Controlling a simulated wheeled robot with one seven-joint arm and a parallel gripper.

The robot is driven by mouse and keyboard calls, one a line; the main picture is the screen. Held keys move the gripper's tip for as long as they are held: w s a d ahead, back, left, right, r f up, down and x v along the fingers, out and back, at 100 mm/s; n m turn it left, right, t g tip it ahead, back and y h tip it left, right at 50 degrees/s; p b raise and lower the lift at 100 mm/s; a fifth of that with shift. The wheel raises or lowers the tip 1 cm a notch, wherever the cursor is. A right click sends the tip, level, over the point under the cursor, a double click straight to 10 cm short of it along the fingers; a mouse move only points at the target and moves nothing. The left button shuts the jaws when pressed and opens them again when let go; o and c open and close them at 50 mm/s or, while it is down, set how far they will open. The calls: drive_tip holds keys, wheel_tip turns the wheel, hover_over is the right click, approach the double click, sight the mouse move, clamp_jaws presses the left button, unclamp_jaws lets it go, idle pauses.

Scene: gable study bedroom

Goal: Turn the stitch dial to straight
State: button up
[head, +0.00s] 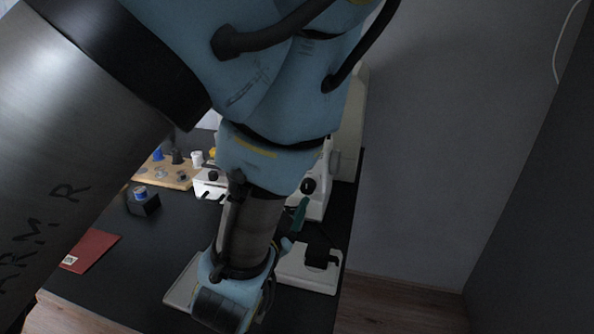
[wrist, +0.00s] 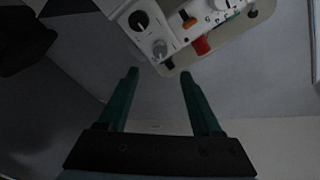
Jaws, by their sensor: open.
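The white sewing machine (head: 318,203) stands on the dark table, partly hidden behind my arm in the head view. Its panel (wrist: 178,36) shows at the top of the wrist view, with a black dial (wrist: 139,20), a grey knob (wrist: 160,48), an orange lever (wrist: 188,22) and a red part (wrist: 201,46). A white dial (wrist: 215,4) with marks beside it is cut off by the top edge. I cannot tell which way the dials are set. My gripper (wrist: 158,74) is open and empty, its green fingers below the panel in the picture, apart from the dials.
A wooden tray (head: 148,175) with spools and a black box (head: 146,207) with a blue-topped item stand to the left. A red booklet (head: 92,250) lies near the front left. A white piece with a black part (head: 317,257) stands at the right table edge. A wall rises beyond.

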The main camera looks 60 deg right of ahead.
drive_tip(key=b+x, duration=0.1)
drive_tip(key=b, duration=0.3)
drive_tip(key=b+x, duration=0.1)
drive_tip(key=b, duration=0.3)
drive_tip(key=shift+d+f, duration=0.25)
drive_tip(key=p+x, duration=0.1)
drive_tip(key=x, duration=0.7)
drive_tip(key=shift+w+r, duration=0.15)
drive_tip(key=shift+r, duration=0.05)
clamp_jaws()
